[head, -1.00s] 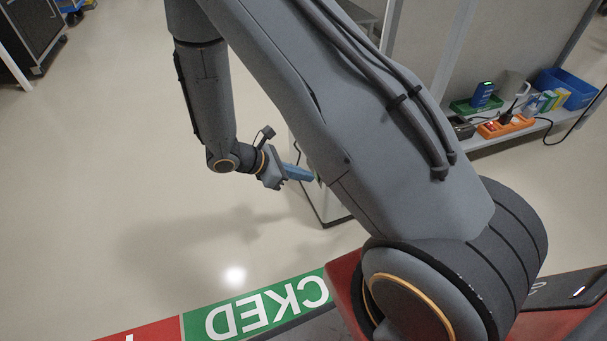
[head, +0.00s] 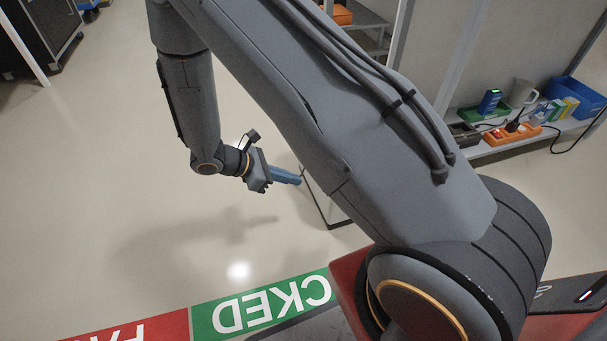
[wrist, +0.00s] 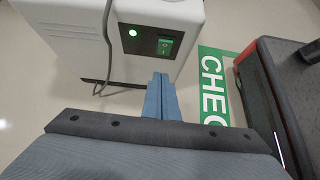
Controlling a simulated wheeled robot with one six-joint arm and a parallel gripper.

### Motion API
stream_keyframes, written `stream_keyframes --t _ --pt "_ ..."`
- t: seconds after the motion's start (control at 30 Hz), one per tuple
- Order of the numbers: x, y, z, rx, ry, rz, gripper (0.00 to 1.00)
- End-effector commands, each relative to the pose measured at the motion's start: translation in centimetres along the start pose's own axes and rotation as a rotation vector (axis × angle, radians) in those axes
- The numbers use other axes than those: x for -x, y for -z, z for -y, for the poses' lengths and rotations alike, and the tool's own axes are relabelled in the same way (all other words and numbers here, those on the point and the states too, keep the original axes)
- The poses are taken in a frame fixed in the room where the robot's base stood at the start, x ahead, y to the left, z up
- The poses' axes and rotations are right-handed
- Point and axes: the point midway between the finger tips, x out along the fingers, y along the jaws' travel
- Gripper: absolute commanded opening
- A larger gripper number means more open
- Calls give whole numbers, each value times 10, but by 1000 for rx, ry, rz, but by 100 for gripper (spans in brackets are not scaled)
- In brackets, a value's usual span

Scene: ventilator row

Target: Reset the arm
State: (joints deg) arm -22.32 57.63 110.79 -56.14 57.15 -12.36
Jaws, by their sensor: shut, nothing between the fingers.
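My gripper (head: 287,176) hangs in the air over the pale floor, left of centre in the head view, with my arm reaching down from the top. Its blue fingers are together and empty. The wrist view also shows the shut fingers (wrist: 162,96), pointing toward the lower part of a white cabinet (wrist: 62,42). A dark panel on that cabinet carries a lit green light (wrist: 133,33) and a green switch (wrist: 165,46). I cannot tell whether the fingertips touch the cabinet. In the head view my arm hides most of it.
A shelf (head: 520,142) at right holds an orange power strip (head: 513,133), a green tray with a blue device (head: 489,101), a mug (head: 523,92) and a blue bin (head: 577,96). Green floor lettering (head: 262,305) lies in front. Floor at left is clear.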

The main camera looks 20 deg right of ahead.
Motion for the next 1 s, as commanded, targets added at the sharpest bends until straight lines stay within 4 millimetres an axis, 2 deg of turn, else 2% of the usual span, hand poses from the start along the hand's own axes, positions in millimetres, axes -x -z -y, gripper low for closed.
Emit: stream_keyframes --t 0.03,0.1,0.3,0.5,0.77,0.87,1.0 --pt "16 -2 0 -1 -4 -2 0" --pt "30 -1 0 -1 -4 -1 0" --pt "64 4 0 -2 -2 -1 0" --pt "79 6 0 -1 -1 0 0" --pt "84 5 1 -9 2 -7 0" --pt "99 -2 5 -42 9 -35 0" --pt "136 -21 21 -131 36 -113 0"
